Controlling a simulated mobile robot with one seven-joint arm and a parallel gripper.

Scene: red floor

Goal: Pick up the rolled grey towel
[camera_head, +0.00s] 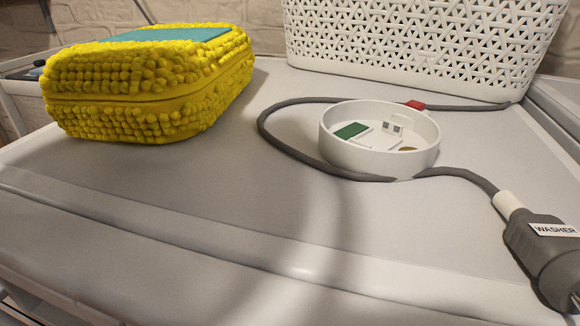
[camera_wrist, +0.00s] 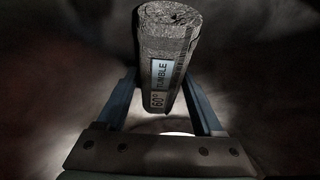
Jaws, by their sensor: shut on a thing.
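The rolled grey towel (camera_wrist: 170,35) shows in the wrist view, standing lengthwise away from me, with its spiral end at the top. It carries a pale label reading "TUMBLE" and "60°". My gripper (camera_wrist: 168,92) is shut on the towel, with one blue finger on each side of it. The lower part of the towel is close to the gripper's palm. Neither the towel nor my gripper shows in the head view.
A white lattice basket (camera_head: 430,45) stands behind. The front left is clear.

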